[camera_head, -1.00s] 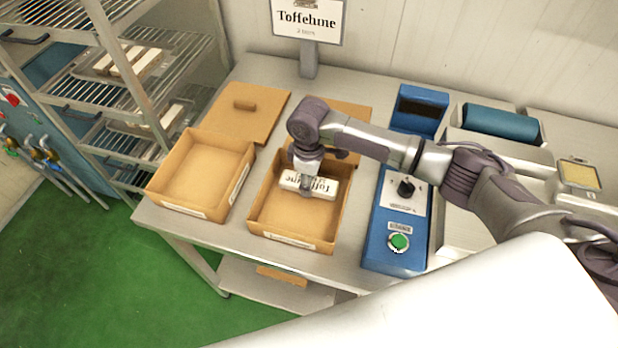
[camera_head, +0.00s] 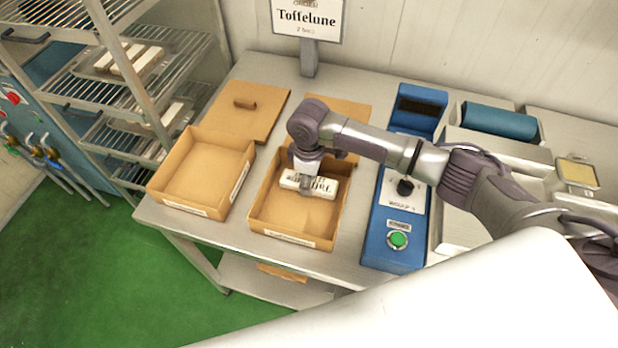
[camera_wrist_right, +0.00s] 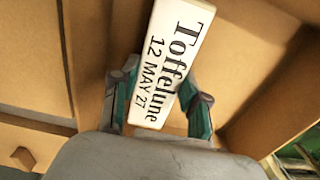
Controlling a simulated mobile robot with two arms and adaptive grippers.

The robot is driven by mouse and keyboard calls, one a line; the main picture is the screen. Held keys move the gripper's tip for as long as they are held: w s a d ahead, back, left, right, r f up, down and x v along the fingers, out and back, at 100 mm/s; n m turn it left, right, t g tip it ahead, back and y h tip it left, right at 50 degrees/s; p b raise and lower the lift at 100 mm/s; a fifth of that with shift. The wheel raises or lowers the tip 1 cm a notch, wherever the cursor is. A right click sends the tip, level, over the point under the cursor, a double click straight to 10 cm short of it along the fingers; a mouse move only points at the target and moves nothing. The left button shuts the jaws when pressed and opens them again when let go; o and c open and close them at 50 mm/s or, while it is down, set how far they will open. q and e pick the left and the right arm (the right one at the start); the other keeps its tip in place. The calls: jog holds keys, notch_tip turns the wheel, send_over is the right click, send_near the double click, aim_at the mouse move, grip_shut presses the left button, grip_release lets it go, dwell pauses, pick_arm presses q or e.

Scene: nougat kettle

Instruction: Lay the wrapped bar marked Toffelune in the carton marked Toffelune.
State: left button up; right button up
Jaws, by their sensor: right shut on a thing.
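The white wrapped bar (camera_head: 324,188) is in or just above the right-hand open carton (camera_head: 280,225) in the head view. In the right wrist view the bar (camera_wrist_right: 172,62) reads "Toffelune 12 MAY 27". My right gripper (camera_head: 305,184) is shut on the bar near one end; its fingers (camera_wrist_right: 158,100) lie on both sides of it in the wrist view. I cannot tell whether the bar touches the carton floor. The carton's front label (camera_head: 290,240) is too small to read. My left gripper is not in view.
A second open, empty carton (camera_head: 198,178) stands to the left. A lid (camera_head: 240,108) lies behind it. A sign (camera_head: 308,22) reading "Toffelune" stands at the back. A blue control box (camera_head: 397,225) with a green button stands close on the right. Wire shelves (camera_head: 125,90) stand at the left.

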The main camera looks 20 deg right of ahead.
jog(key=o, duration=1.3)
jog(key=o, duration=0.4)
notch_tip(320, 180, up, 8)
jog(key=p, duration=0.8)
jog(key=shift+p, duration=0.4)
